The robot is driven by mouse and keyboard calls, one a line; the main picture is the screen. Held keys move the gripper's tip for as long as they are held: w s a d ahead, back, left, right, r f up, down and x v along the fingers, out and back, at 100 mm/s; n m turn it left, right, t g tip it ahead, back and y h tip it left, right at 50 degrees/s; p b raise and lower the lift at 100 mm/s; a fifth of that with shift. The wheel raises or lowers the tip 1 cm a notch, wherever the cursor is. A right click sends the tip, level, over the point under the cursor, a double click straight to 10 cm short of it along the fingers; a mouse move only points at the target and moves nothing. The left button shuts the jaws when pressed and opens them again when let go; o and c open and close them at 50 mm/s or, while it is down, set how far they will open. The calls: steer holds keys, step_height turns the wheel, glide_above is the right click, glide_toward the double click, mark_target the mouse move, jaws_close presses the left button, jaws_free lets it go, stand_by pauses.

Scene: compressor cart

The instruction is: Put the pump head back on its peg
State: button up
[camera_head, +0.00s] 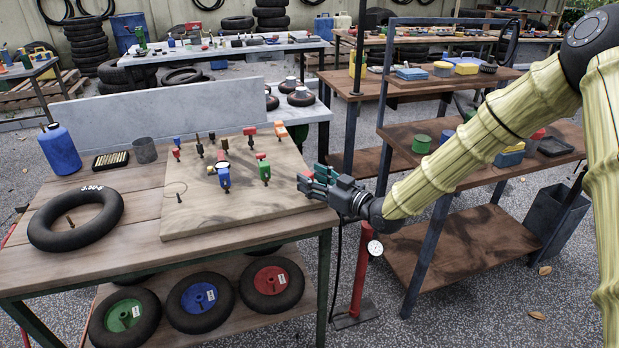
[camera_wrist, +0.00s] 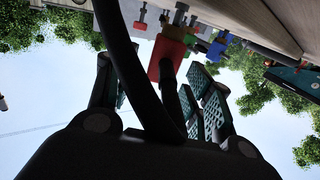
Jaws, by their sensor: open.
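My gripper (camera_head: 312,184) is at the right edge of the board, with its green-padded fingers apart. In the wrist view the fingers (camera_wrist: 165,100) also stand apart. A red pump head (camera_wrist: 167,58) with a black stem shows between and beyond them; I cannot tell whether they touch it. A bit of red also shows at the fingertips in the head view. Several coloured pump heads stand on the wooden board (camera_head: 230,215), including a blue one (camera_head: 224,178) and a green one (camera_head: 264,171). A small dark peg (camera_head: 179,198) stands bare near an outlined ring at the board's left.
A red floor pump (camera_head: 359,275) stands below my gripper, beside a dark hose. A brown shelf rack (camera_head: 455,245) is at right.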

steer(key=v, duration=1)
steer(key=shift+s+d, duration=0.25)
steer(key=s+d+f+m+g+h+p, duration=0.2)
steer(key=s+f+m+h+p, duration=0.15)
steer(key=s+f, duration=0.55)
steer(key=s+d+f+m+g+h+p, duration=0.1)
steer(key=s+f+m+g+h+p, duration=0.25)
steer(key=f, duration=0.95)
steer(key=s+d+f+m+g+h+p, duration=0.1)
steer(key=s+d+f+g+h, duration=0.1)
steer(key=s, duration=0.8)
steer(key=s+d+f+m+g+h, duration=0.1)
steer(key=s+d+f, duration=0.3)
steer(key=s, duration=0.6)
steer(key=s+d+f+m+g+h+p, duration=0.1)
steer(key=s+d+f+g+h, duration=0.2)
steer(key=s, duration=0.7)
steer(key=shift+d+p, duration=0.3)
steer(key=shift+d, duration=0.4)
